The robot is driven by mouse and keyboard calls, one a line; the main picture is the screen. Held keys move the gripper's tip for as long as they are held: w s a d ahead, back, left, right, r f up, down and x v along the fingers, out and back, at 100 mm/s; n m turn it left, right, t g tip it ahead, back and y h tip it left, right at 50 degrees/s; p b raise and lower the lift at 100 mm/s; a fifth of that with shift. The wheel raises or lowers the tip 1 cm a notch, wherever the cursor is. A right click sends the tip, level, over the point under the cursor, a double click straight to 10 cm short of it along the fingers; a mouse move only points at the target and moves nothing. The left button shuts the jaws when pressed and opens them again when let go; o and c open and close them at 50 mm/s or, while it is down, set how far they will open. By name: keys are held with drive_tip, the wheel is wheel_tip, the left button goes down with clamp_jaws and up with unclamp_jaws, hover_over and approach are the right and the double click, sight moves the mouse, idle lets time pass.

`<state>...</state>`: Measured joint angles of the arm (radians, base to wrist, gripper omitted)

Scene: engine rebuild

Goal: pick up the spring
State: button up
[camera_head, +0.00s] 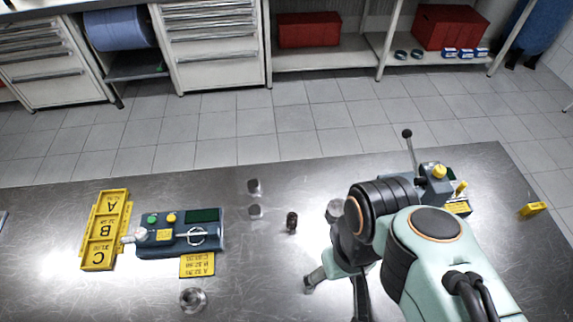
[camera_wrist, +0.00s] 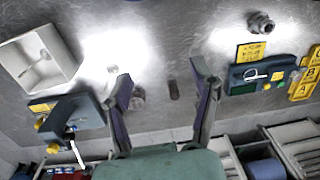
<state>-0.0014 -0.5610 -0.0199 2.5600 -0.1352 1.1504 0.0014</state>
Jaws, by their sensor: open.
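A small dark brown cylinder, which looks like the spring (camera_head: 291,221), stands on the metal table left of my arm in the head view. It also shows in the wrist view (camera_wrist: 175,90), between the lines of my fingers and nearer the right one. Its coils are too small to make out. My gripper (camera_wrist: 160,71) is open and empty, with its two fingers spread above the table. In the head view my gripper (camera_head: 337,288) is partly hidden by my arm, to the right of the spring and nearer the camera.
A silver part (camera_head: 335,209) is close right of the spring; a grey cylinder (camera_head: 254,186) lies left of it. Further left are a dark control box (camera_head: 208,236), a yellow lettered tray (camera_head: 104,230) and a metal ring part (camera_head: 192,300). A white bin (camera_wrist: 65,66) and lever device (camera_wrist: 75,115) stand opposite.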

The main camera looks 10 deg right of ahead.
drive_tip(key=m, duration=0.3)
hover_over(292, 219)
drive_tip(key=shift+h, duration=0.4)
drive_tip(key=f, duration=1.1)
drive_tip(key=s+f, duration=0.1)
drive_tip(key=f, duration=0.5)
drive_tip(key=shift+f, duration=0.2)
wheel_tip(292, 219, down, 7)
drive_tip(key=shift+a+r, duration=0.1)
drive_tip(key=shift+r, duration=0.1)
clamp_jaws()
